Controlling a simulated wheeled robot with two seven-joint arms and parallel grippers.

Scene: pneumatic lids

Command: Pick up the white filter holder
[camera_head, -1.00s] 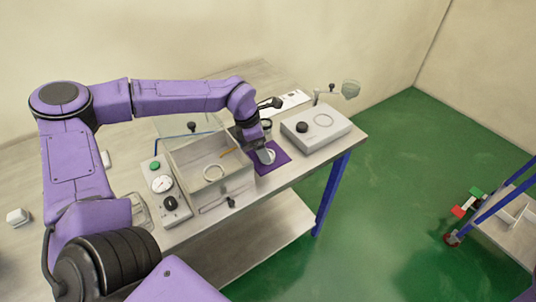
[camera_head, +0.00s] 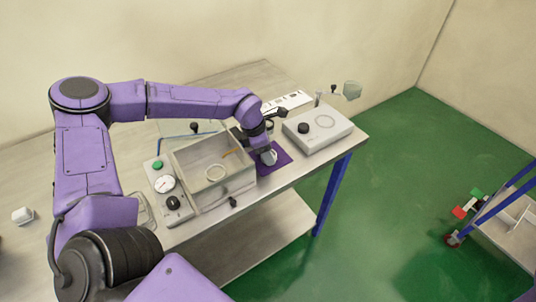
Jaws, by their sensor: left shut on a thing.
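The white filter holder (camera_head: 270,158) shows as a small pale round piece at the tip of my left gripper (camera_head: 266,152), over the purple mat (camera_head: 280,160). My left gripper points down from the wrist and is shut on the holder. The wrist and fingers hide part of the holder, and I cannot tell whether it touches the mat. My right gripper is not in view.
An open clear-walled box (camera_head: 197,195) with a ring inside stands left of the mat. A control panel (camera_head: 165,190) with a green button, gauge and black knob is left of it. A grey device (camera_head: 318,138) stands to the right. Green floor (camera_head: 400,200) lies beyond the table.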

